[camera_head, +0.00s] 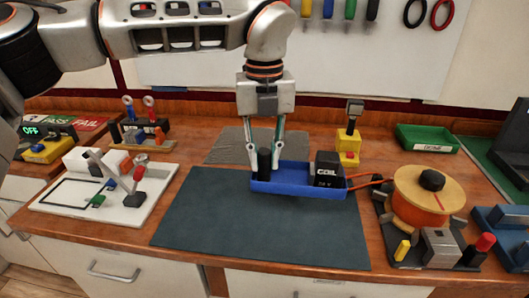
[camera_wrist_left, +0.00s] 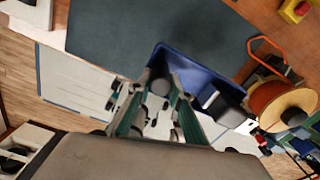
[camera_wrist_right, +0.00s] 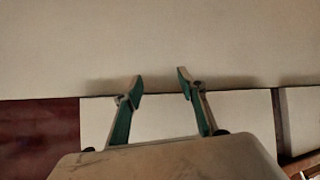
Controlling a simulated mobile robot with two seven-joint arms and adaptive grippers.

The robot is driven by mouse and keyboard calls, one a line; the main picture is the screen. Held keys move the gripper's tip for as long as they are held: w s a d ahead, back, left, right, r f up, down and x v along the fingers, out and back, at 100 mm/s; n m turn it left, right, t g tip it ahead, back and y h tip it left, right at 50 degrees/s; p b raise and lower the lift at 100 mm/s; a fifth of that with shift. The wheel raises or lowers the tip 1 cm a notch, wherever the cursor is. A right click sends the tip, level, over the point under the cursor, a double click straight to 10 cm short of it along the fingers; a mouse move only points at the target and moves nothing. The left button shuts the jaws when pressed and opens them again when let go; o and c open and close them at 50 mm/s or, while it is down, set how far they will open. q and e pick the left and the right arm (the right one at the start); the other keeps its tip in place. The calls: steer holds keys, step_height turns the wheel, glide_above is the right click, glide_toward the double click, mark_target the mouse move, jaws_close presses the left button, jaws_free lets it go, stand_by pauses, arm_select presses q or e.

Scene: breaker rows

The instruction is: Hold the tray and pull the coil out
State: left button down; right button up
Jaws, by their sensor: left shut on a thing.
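The blue tray (camera_head: 296,189) sits on the dark mat. A dark upright post (camera_head: 264,164) stands at its left end. My left gripper (camera_head: 265,149) points down with its fingers on either side of this post and is shut on it; the left wrist view also shows the post between the fingers (camera_wrist_left: 160,84). The black coil block (camera_head: 326,170), marked "COIL", sits in the right end of the tray, apart from the left gripper. My right gripper (camera_wrist_right: 160,77) is open and empty in front of a pale surface, away from the tray; it is not in the head view.
The dark mat (camera_head: 250,230) is clear in front of the tray. An orange cable spool (camera_head: 420,200) stands to the right, with orange leads near the tray. A yellow switch box (camera_head: 348,145) is behind the coil. A white board (camera_head: 110,205) lies left, and a green bin (camera_head: 428,138) back right.

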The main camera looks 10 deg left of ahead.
mark_target(264, 179)
arm_select(q)
steer(key=shift+f+b, duration=0.55)
steer(key=shift+f, duration=1.05)
steer(key=shift+f+b, duration=0.35)
steer(key=shift+f, duration=1.35)
steer(key=shift+f+b, duration=0.75)
steer(key=shift+f, duration=1.85)
arm_select(e)
steer(key=shift+w+d+f, duration=0.15)
steer(key=shift+d+f, duration=0.05)
steer(key=shift+f, duration=0.4)
steer(key=shift+w+d+f, duration=0.15)
steer(key=shift+d+f, duration=0.05)
steer(key=shift+f, duration=0.35)
steer(key=shift+w+r, duration=0.1)
steer(key=shift+r, duration=0.2)
arm_select(q)
steer(key=shift+s+f+p, duration=0.1)
steer(key=shift+f+p, duration=0.2)
steer(key=shift+f, duration=0.15)
arm_select(e)
steer(key=shift+w+r, duration=0.1)
steer(key=shift+r, duration=0.15)
